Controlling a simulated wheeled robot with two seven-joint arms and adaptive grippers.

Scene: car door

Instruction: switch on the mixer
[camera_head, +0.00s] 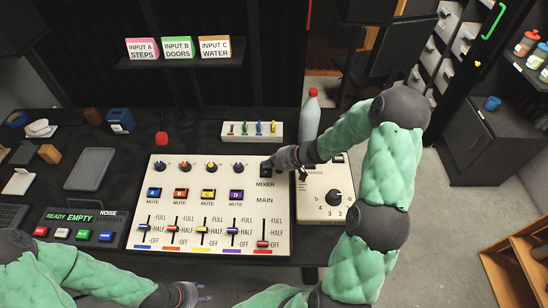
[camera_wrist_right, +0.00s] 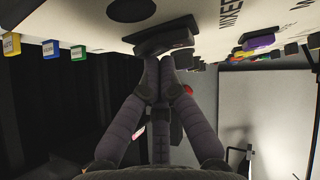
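The mixer (camera_head: 215,238) is a cream panel on the dark table, with knobs, coloured mute buttons and sliders. Its black switch (camera_head: 265,170), above the word MIXER, is at the panel's top right; in the right wrist view it is a dark rocker (camera_wrist_right: 163,38) with a reddish strip. My right gripper (camera_head: 276,165) is at this switch. In the wrist view its fingertips (camera_wrist_right: 165,62) are together and empty, right by the rocker; I cannot tell whether they touch it. My left gripper (camera_head: 203,292) is low in the head view, fingers apart, empty, in front of the mixer.
A second cream box with a dial (camera_head: 334,198) stands right of the mixer, partly behind my right arm. A grey bottle (camera_head: 310,115) and a small strip of coloured switches (camera_head: 252,131) stand behind. A READY EMPTY box (camera_head: 75,226) and a grey tray (camera_head: 90,168) are at left.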

